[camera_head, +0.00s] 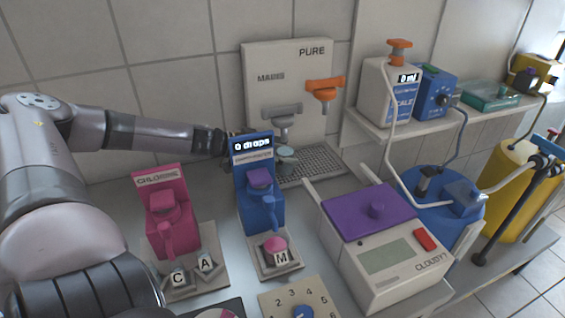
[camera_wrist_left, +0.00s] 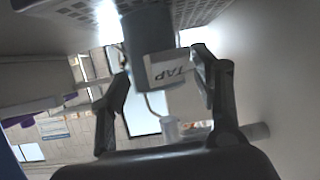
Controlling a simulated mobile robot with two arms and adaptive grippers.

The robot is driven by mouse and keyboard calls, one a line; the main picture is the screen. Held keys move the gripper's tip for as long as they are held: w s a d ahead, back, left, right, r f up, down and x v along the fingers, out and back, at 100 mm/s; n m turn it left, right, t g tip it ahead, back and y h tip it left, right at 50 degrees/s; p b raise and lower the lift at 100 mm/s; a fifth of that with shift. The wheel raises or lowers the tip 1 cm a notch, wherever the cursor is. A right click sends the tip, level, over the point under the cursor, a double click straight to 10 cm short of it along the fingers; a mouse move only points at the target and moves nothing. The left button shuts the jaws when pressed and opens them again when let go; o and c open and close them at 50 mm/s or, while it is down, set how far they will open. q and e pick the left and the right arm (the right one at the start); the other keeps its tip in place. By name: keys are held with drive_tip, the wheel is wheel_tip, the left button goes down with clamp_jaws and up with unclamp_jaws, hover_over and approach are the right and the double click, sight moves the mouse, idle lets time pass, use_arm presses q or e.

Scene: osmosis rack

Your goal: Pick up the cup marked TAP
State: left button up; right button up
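The cup marked TAP (camera_wrist_left: 168,68) is grey with a white label and shows in the left wrist view, where the lettering appears upside down. In the head view, a cup (camera_head: 287,158) stands on the perforated drip tray (camera_head: 318,166) below the grey tap, partly hidden by the blue unit. My left gripper (camera_wrist_left: 162,62) is open, with one finger on each side of the TAP cup; I cannot tell whether either finger touches it. In the head view my left arm reaches behind the blue unit, which hides the fingertips. My right gripper is not in view.
The blue conductivity unit (camera_head: 262,208) reading "0 drops" stands close in front of my left wrist. A pink chlorine unit (camera_head: 165,215) is to its left. A white cloudy meter with a purple lid (camera_head: 365,212) stands right. The PURE/MAINS panel (camera_head: 290,75) rises behind the tray.

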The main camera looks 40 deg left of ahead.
use_arm(q)
drive_tip(key=c, duration=1)
